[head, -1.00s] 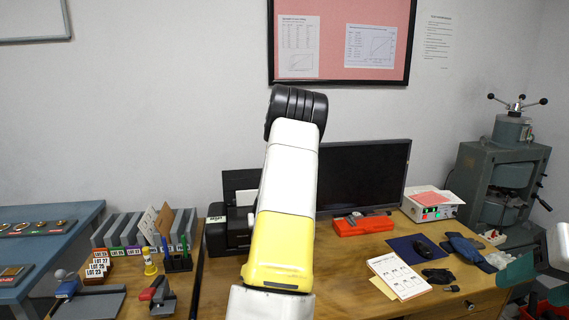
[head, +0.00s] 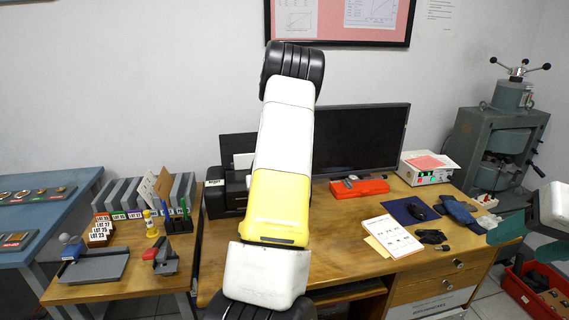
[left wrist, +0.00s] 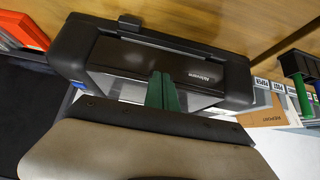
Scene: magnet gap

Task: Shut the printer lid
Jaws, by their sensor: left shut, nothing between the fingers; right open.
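The black printer (head: 215,199) stands at the desk's left end, partly hidden by my raised left arm in the head view. A dark upright panel (head: 238,146) rises behind it there; I cannot tell whether that is the lid. In the left wrist view the printer (left wrist: 75,48) shows close up, with a dark labelled panel (left wrist: 195,77). My left gripper (left wrist: 163,78) is shut and empty, its green fingertips in front of that panel; contact is unclear. My right gripper (head: 508,229) is open and empty at the right, beyond the desk's right side, far from the printer.
A monitor (head: 370,140), a red case (head: 358,187) and a white instrument box (head: 427,170) stand on the desk right of the printer. A side table (head: 125,285) with file holders is at left. A green press (head: 497,140) stands at right, a red crate (head: 535,296) below.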

